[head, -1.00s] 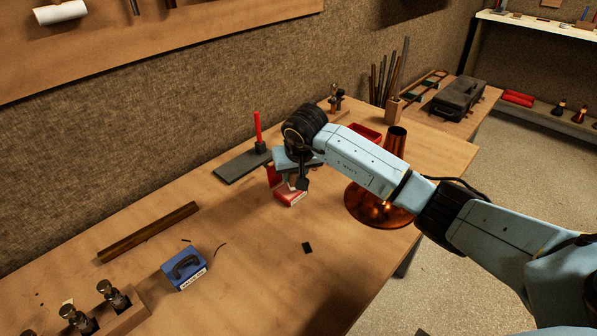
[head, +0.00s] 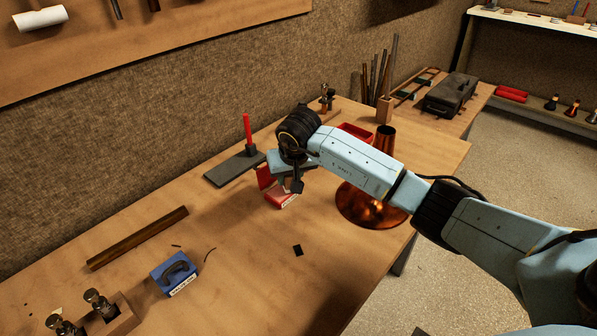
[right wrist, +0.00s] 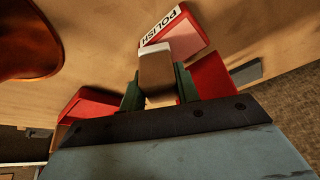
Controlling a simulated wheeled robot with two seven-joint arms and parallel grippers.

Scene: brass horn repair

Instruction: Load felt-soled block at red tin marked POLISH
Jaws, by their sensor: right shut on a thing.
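The red tin marked POLISH (head: 281,200) sits open on the bench, with its red lid (head: 264,177) raised at the back. The right wrist view shows its white label (right wrist: 163,25), pink inside and part of the lid (right wrist: 211,78). My right gripper (head: 297,187) is at the tin, its fingers pointing down. It is shut on the felt-soled block (right wrist: 156,70), brown with a pale end, between green fingers. The block overlaps the tin's near part in the wrist view; I cannot tell whether they touch. My left gripper is out of view.
A copper bell (head: 370,208) stands close right of the tin, and a red tray (head: 355,130) behind. A grey slab (head: 230,169) with a red upright lies left. A blue box (head: 174,272) and a small black patch (head: 298,250) lie nearer. The middle bench is mostly clear.

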